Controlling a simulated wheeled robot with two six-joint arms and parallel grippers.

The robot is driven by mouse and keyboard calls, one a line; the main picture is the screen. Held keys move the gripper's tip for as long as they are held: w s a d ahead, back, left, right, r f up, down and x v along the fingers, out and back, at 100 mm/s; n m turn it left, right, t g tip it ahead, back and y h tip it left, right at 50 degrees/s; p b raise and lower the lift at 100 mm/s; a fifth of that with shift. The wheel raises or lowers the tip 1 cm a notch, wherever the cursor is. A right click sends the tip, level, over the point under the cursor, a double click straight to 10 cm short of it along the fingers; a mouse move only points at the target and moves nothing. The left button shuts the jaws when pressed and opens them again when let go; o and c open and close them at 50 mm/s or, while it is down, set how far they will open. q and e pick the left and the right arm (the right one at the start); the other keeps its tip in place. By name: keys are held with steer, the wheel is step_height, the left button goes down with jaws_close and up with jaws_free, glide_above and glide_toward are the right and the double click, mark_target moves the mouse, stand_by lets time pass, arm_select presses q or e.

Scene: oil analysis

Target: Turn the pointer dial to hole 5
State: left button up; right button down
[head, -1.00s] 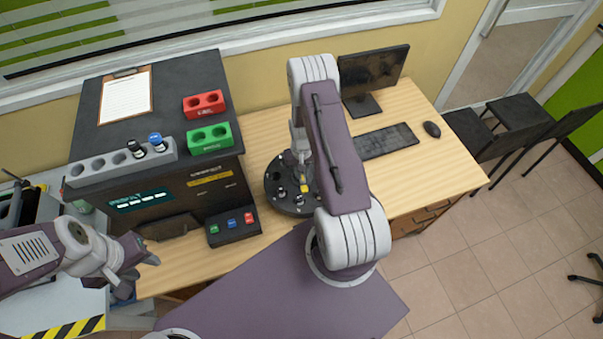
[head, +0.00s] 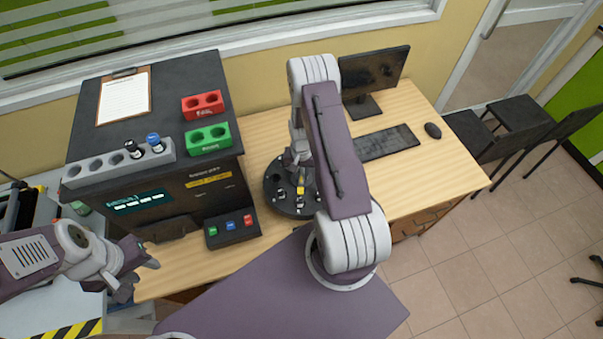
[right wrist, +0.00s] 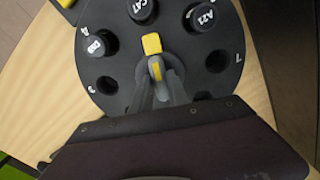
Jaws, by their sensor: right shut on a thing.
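The dial is a round black disc (head: 288,209) on the desk, with holes and numbers around its rim. In the right wrist view, the disc (right wrist: 130,55) holds dark vials, including one marked C47 (right wrist: 142,9) and one marked A21 (right wrist: 203,17). The yellow-tipped pointer (right wrist: 152,44) stands near the disc's middle, its yellow end towards the gap between those two vials. It also shows in the head view (head: 301,190). My right gripper (right wrist: 157,75) is shut on the pointer; its fingers hide part of it. My left gripper (head: 143,273) is open and empty, left of the desk.
A black analyser (head: 175,200) with a button box (head: 232,228) stands left of the disc. On top are a grey rack (head: 85,172) with two vials, a red block (head: 203,104) and a green block (head: 209,138). A keyboard (head: 387,143) and monitor (head: 373,78) stand to the right.

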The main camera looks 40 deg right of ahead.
mark_target(302, 175)
steer(key=c, duration=1.3)
jaws_free()
steer(key=shift+r, duration=0.15)
steer(key=shift+r, duration=0.35)
step_height(302, 175, up, 8)
steer(key=shift+r+b, duration=0.1)
steer(key=shift+b, duration=0.65)
